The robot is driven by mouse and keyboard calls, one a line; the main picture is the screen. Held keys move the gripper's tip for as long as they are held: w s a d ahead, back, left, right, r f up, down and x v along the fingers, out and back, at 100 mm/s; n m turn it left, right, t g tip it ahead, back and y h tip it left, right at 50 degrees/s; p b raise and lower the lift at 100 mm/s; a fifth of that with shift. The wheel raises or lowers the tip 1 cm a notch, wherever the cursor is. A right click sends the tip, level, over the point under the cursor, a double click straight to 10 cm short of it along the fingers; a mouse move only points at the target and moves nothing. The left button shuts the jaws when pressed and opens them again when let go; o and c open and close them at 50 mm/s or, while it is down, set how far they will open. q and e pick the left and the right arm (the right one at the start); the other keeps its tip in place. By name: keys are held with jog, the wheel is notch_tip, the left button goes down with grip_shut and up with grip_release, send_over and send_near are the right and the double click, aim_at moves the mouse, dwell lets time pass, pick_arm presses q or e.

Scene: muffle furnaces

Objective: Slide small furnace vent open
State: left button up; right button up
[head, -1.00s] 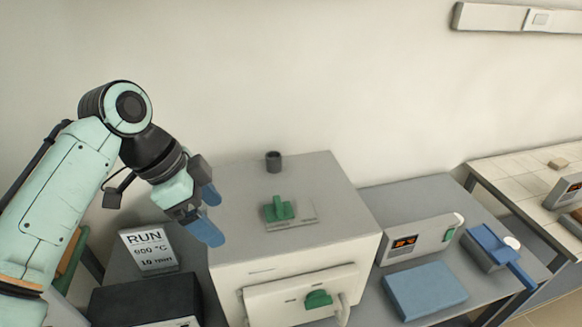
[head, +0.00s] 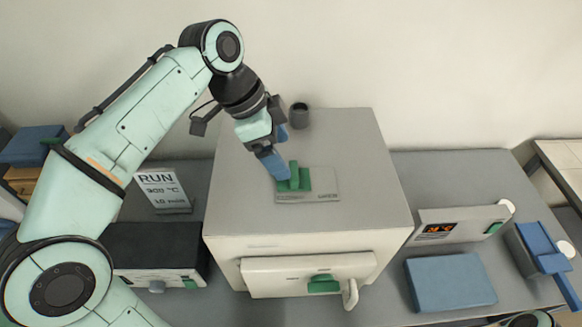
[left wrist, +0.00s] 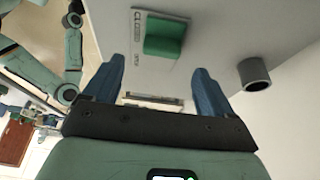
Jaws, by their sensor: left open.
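The small furnace (head: 310,225) is a white box with a grey top. Its vent is a green slider (head: 294,180) on a flat, labelled plate (head: 325,187), and the slider sits at the plate's left end. My left gripper (head: 278,149) is open, with its blue fingers beside and behind the slider, close to it. In the left wrist view the green slider (left wrist: 163,40) shows ahead of the gap between the two fingers (left wrist: 158,70), with nothing held. Whether a finger touches it I cannot tell. My right gripper does not show.
A dark round chimney (head: 300,115) stands on the furnace top behind the plate. A RUN sign (head: 163,190) and a black unit (head: 155,252) are at left. A controller (head: 460,225), a blue pad (head: 450,283) and a blue holder (head: 540,252) are at right.

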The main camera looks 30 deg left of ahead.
aim_at(294, 170)
pick_arm(q)
jog(key=x, duration=0.5)
jog(key=shift+w+d+f+b, duration=0.15)
jog(key=shift+w+f+b, duration=0.15)
jog(key=shift+b, duration=0.1)
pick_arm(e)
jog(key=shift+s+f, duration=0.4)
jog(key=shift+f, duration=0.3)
pick_arm(q)
jog(key=c, duration=1.5)
jog(key=w+d, duration=0.1)
jog(key=d+p, duration=0.1)
jog(key=d, duration=0.1)
jog(key=w+d, duration=0.1)
jog(key=shift+w+d+r, duration=0.1)
jog(key=shift+w+d, duration=0.2)
jog(key=shift+w, duration=0.1)
jog(key=shift+s, duration=0.1)
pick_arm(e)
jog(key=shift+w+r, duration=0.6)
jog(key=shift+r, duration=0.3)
pick_arm(q)
jog(key=o, duration=1.4)
jog(key=shift+o, duration=0.5)
